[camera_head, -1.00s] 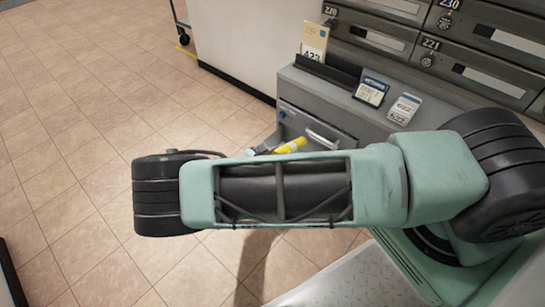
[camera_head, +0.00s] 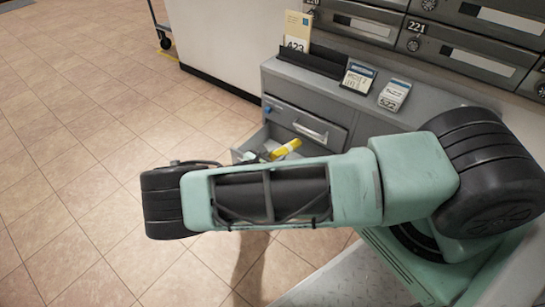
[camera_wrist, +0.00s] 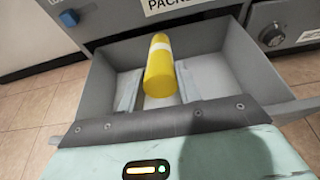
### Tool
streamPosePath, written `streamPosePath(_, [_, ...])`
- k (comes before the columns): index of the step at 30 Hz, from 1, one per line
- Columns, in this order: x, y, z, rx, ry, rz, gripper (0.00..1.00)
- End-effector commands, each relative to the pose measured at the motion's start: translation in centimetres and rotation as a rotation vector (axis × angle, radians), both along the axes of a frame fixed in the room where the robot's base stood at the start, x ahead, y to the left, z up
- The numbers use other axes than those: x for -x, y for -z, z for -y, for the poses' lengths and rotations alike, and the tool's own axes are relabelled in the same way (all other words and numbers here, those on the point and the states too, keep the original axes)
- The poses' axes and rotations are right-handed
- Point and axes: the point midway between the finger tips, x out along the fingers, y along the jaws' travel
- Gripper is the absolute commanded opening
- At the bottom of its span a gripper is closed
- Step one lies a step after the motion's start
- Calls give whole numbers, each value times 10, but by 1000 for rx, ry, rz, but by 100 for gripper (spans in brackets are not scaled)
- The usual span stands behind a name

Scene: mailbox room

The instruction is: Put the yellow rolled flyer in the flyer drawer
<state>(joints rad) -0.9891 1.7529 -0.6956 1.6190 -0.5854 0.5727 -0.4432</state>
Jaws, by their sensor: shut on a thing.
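The yellow rolled flyer (camera_wrist: 160,68) with a pale band is held between the fingers of my gripper (camera_wrist: 161,84). In the wrist view it is over the inside of an open grey drawer (camera_wrist: 232,62); I cannot tell whether it touches the floor of it. In the head view the flyer (camera_head: 287,149) shows just beyond my arm, at the open drawer (camera_head: 241,154). My arm hides most of the drawer and gripper there. The drawer's own label is not visible.
The grey cabinet (camera_head: 345,108) has a blue knob (camera_head: 268,110) and a closed drawer with a handle (camera_head: 310,130). Card holders (camera_head: 357,77) stand on its top. Mailboxes (camera_head: 460,55) line the wall behind. The tiled floor at left is clear, with a cart wheel (camera_head: 165,43) at the back.

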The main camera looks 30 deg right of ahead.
Motion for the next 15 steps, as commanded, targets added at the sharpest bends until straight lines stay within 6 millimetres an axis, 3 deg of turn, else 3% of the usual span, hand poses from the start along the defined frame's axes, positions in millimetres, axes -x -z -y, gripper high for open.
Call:
streamPosePath(11, [-1, 3, 1, 0, 0, 0, 12])
streamPosePath(12, [-1, 3, 1, 0, 0, 0, 39])
streamPosePath(14, [-1, 3, 1, 0, 0, 0, 56])
streamPosePath(15, [-1, 3, 1, 0, 0, 0, 59])
